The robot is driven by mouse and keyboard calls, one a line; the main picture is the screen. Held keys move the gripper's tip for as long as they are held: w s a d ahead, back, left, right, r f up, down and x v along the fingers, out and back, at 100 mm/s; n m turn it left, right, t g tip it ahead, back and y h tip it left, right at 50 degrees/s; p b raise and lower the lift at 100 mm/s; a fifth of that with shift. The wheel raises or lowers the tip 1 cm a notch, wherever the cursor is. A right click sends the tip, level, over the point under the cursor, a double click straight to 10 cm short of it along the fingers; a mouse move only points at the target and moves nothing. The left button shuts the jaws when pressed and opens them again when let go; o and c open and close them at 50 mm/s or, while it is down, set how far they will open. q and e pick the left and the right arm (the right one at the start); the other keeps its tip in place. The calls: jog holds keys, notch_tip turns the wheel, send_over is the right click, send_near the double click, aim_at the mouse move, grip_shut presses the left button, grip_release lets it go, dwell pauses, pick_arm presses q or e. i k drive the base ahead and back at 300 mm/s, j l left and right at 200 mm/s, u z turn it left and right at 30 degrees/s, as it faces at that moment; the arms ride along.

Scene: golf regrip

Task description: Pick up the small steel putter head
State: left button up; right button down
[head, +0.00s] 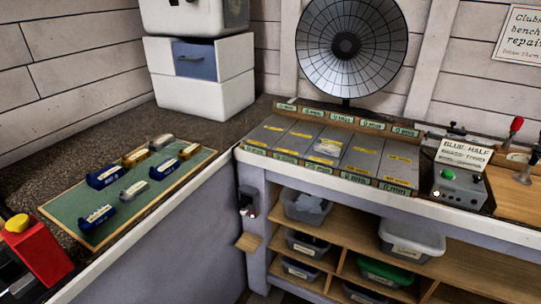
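Two small steel-grey putter heads lie on the green mat (62,207) on the left bench. One grey putter head (133,190) is near the mat's middle, between blue heads. The other grey putter head (161,141) is near the back edge. I cannot tell from their size which one is the small steel putter head. Several blue heads (104,176) and a gold-coloured head (136,156) lie around them, with pale labels on some. Neither of my grippers is in view.
A red block with a yellow top (36,250) stands at the bench's near left. White drawer boxes (203,95) stand in the corner. The back bench holds a grey sectioned tray (365,156), a round gridded dish (352,48) and a control box (459,186). Bins fill the shelves below.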

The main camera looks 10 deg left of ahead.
aim_at(127, 197)
jog(key=l+u, duration=0.1)
jog(key=u, duration=0.3)
jog(key=l+u, duration=0.15)
jog(key=u, duration=0.2)
jog(key=l+u, duration=0.15)
jog(key=u, duration=0.25)
jog(key=l+u, duration=0.15)
jog(key=u, duration=0.25)
